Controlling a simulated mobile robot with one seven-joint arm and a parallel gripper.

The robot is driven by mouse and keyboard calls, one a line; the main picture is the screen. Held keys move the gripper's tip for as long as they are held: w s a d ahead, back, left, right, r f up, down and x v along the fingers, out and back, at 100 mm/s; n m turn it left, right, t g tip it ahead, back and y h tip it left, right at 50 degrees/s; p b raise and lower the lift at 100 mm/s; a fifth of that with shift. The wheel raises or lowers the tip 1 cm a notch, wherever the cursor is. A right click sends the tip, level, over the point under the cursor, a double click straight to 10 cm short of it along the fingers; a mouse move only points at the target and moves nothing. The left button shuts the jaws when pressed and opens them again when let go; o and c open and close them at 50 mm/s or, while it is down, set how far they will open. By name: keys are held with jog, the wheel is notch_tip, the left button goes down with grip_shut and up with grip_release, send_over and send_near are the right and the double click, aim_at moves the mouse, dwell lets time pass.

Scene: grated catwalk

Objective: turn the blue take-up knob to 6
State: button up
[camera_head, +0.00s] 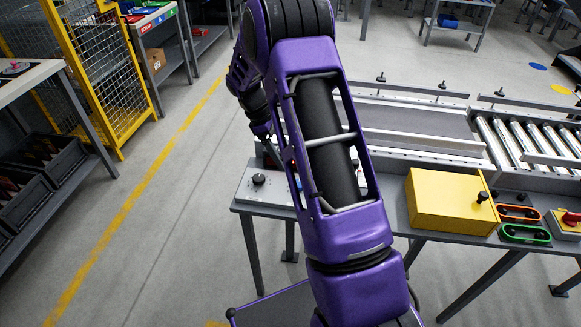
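I cannot see a blue take-up knob; my purple arm covers the middle of the view and may hide it. A pale control panel (247,191) sits at the left end of the grey bench, with a black knob (258,180) on its visible left part. The arm hides the panel's right side. My gripper (268,146) shows only in part, dark and small, behind the arm and just above the panel's back edge. Its fingers are too hidden to tell whether they are open or touching anything. No dial numbers are readable.
On the bench, a yellow box (440,203) stands right of my arm, beside orange (518,213) and green (524,234) handles and a red switch (571,219). A belt and roller conveyor (530,143) runs behind. A yellow mesh cage (108,75) stands left; the floor between is clear.

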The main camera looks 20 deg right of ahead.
jog(key=v, duration=0.7)
